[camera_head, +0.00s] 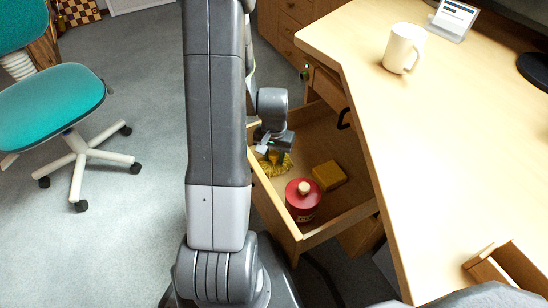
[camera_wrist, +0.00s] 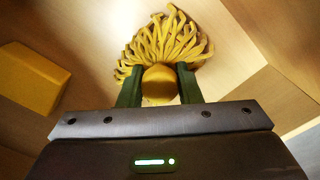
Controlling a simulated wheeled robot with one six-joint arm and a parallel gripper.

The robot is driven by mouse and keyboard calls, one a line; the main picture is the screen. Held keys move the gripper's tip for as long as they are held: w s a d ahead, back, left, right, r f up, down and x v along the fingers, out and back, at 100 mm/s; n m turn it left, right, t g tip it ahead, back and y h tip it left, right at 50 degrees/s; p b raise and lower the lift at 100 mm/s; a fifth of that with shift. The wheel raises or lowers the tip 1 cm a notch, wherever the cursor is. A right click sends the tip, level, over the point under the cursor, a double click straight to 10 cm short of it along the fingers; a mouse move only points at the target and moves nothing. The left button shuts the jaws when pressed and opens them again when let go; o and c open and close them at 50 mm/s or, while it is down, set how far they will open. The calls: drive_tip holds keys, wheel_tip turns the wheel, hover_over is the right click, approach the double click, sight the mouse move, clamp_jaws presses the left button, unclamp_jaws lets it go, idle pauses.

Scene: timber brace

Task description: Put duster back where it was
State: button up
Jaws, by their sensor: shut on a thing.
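The duster (camera_wrist: 168,45) has yellow strands and a rounded yellow handle end. In the wrist view my gripper (camera_wrist: 160,88) is shut on that handle end, with one green finger on each side. In the head view the duster (camera_head: 277,163) shows inside the open drawer (camera_head: 325,219), near its left wall, with my gripper (camera_head: 274,153) right above it. My arm hides part of the drawer's left side. I cannot tell whether the strands touch the drawer floor.
In the drawer are a red round tin (camera_head: 302,205) with a light knob and a yellow block (camera_head: 328,176), which also shows in the wrist view (camera_wrist: 32,78). A white mug (camera_head: 404,48) stands on the desk (camera_head: 440,130). A teal chair (camera_head: 55,100) is at left.

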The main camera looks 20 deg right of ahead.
sight(274, 154)
drive_tip(key=shift+r, duration=0.1)
drive_tip(key=o, duration=1)
drive_tip(key=shift+f, duration=0.2)
wheel_tip(274, 154, up, 12)
drive_tip(key=p, duration=0.4)
drive_tip(key=shift+r+p, duration=0.2)
drive_tip(key=shift+p, duration=0.15)
